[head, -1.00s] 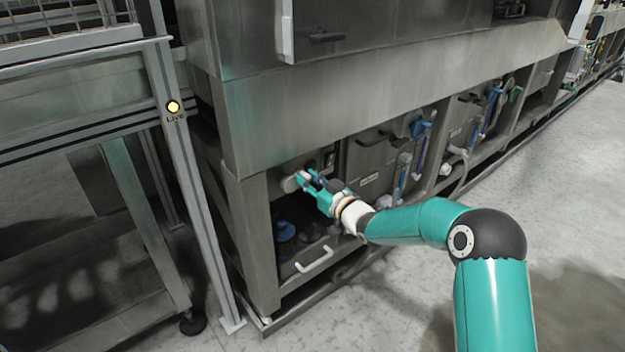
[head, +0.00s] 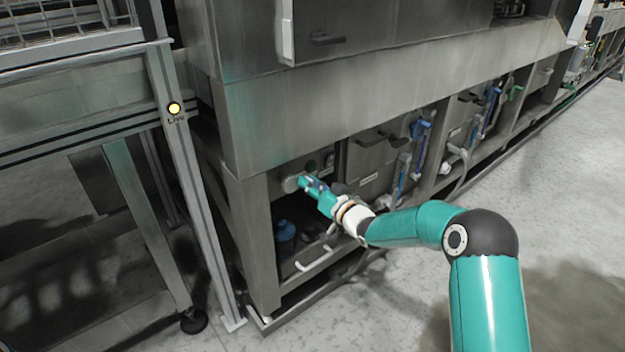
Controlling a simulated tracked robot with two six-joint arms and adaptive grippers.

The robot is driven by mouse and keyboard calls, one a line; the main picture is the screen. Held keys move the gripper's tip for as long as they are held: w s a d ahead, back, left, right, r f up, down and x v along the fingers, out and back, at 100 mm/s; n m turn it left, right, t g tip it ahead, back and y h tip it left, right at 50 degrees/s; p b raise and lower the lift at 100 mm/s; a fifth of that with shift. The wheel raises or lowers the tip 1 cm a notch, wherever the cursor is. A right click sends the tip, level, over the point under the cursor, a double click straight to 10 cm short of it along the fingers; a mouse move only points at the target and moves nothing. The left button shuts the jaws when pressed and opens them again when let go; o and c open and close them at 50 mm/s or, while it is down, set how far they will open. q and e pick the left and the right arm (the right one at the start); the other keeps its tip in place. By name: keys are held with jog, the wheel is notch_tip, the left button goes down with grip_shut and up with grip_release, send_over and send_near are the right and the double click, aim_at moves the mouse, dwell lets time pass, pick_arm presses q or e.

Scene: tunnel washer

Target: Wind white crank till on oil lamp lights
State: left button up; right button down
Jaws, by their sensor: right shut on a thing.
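My right gripper (head: 305,183) is at the front of the steel machine (head: 250,140), at the upper part of the open lower bay. It is shut on a small part at a pale round disc (head: 290,184), which I take for the white crank; the gripper covers most of it. A small dark green round lamp (head: 312,166) sits on the panel just above the gripper and looks unlit. Its label cannot be read. My left gripper is not in view.
A blue-capped container (head: 285,231) stands in the bay behind a white handle (head: 315,258). A steel frame (head: 185,170) with a lit yellow "Live" lamp (head: 174,108) stands at left. Blue-handled valves (head: 420,130) line the machine to the right. The floor (head: 560,200) at right is clear.

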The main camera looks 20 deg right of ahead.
jog(key=m, duration=0.2)
jog(key=f+m, duration=0.1)
jog(key=m, duration=0.1)
jog(key=shift+d+f+p, duration=0.1)
jog(key=shift+d+p, duration=0.1)
jog(key=shift+p, duration=0.15)
jog(key=shift+f+m, duration=0.4)
jog(key=shift+m, duration=0.8)
jog(key=c, duration=1)
grip_release()
jog(key=shift+a+f, duration=0.1)
jog(key=shift+a, duration=0.1)
jog(key=shift+s, duration=0.1)
jog(key=v, duration=1.2)
